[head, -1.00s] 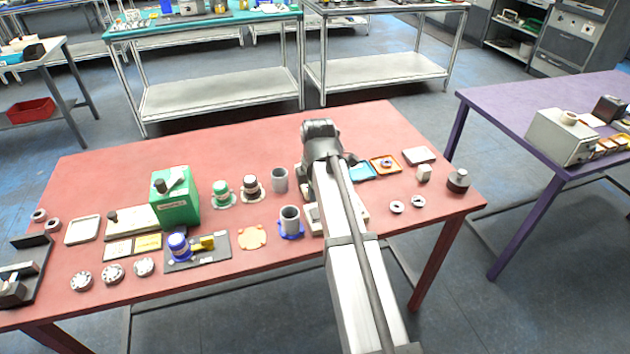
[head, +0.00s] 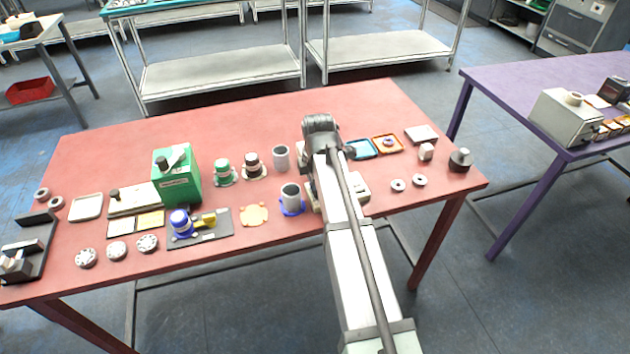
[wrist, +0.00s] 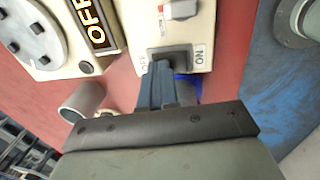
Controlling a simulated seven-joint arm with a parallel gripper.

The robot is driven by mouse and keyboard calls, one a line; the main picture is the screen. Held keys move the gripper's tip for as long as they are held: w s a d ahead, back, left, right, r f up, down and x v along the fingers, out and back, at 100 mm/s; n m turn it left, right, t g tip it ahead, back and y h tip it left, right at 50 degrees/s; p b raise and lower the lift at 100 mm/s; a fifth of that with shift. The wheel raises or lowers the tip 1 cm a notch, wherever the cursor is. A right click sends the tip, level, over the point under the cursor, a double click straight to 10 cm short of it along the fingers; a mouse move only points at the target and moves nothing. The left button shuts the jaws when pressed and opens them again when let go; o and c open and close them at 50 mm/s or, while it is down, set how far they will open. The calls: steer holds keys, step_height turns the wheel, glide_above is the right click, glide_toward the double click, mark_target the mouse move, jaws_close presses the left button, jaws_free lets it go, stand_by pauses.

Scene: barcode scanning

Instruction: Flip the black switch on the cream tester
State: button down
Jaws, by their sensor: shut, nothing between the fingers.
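The cream tester (head: 357,189) stands on the red table, mostly hidden behind my arm in the head view. In the wrist view, its cream panel (wrist: 205,22) carries a black switch (wrist: 172,54) with an ON label beside it. A lit OFF display (wrist: 94,22) sits on a cream part to the left; I cannot tell whether both parts are one body. My gripper (wrist: 158,68) is shut and empty. Its blue-grey fingertips are right at the switch's near edge and cover part of it. Contact cannot be told.
A grey cup in a blue holder (head: 291,197) stands close left of my arm, with another grey cup (head: 281,157) behind it. A green box (head: 177,177) is farther left. Blue (head: 361,149) and orange (head: 387,144) trays lie right of my arm. The table's back middle is clear.

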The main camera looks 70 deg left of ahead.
steer(key=shift+d+f, duration=0.15)
steer(key=shift+f, duration=0.05)
steer(key=shift+d+r, duration=0.1)
steer(key=shift+d, duration=0.65)
steer(key=shift+r, duration=0.1)
steer(key=shift+r, duration=0.55)
step_height(320, 180, up, 13)
steer(key=d, duration=0.2)
steer(key=shift+f, duration=0.15)
steer(key=shift+a, duration=0.15)
